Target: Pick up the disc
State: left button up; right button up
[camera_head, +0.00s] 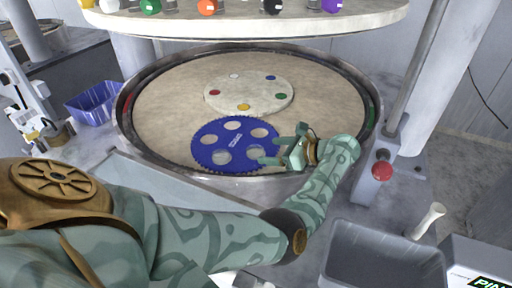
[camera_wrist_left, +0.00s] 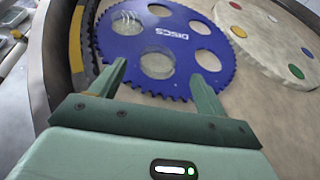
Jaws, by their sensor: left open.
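A blue toothed carrier plate (camera_head: 236,146) marked DISCS lies flat on the beige platen and has several round holes. In the left wrist view the same blue plate (camera_wrist_left: 197,83) fills the upper middle. A greyish, glassy disc (camera_wrist_left: 158,64) appears to lie in its near hole, the hole closest to my gripper; its edges are faint. Another hole (camera_wrist_left: 128,22) also looks glassy. My left gripper (camera_head: 274,150) is open and empty, at the right edge of the blue plate. In the wrist view its fingertips (camera_wrist_left: 158,70) straddle the near hole; their height above it is unclear.
A pale round plate (camera_head: 249,96) with coloured dots lies behind the blue one. A raised rim (camera_head: 125,128) surrounds the platen (camera_head: 325,105). A shelf of coloured knobs (camera_head: 240,22) hangs above. A grey bin (camera_head: 385,262) and red button (camera_head: 382,170) stand at right, a blue tray (camera_head: 93,104) at left.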

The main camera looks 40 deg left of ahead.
aim_at(256, 152)
pick_arm(q)
jog(key=p+x, duration=0.1)
jog(key=x, duration=0.4)
jog(key=shift+s+a, duration=0.25)
jog(key=shift+a, duration=0.05)
jog(key=shift+s+d, duration=0.1)
jog(key=shift+s+f, duration=0.15)
jog(key=c, duration=1.1)
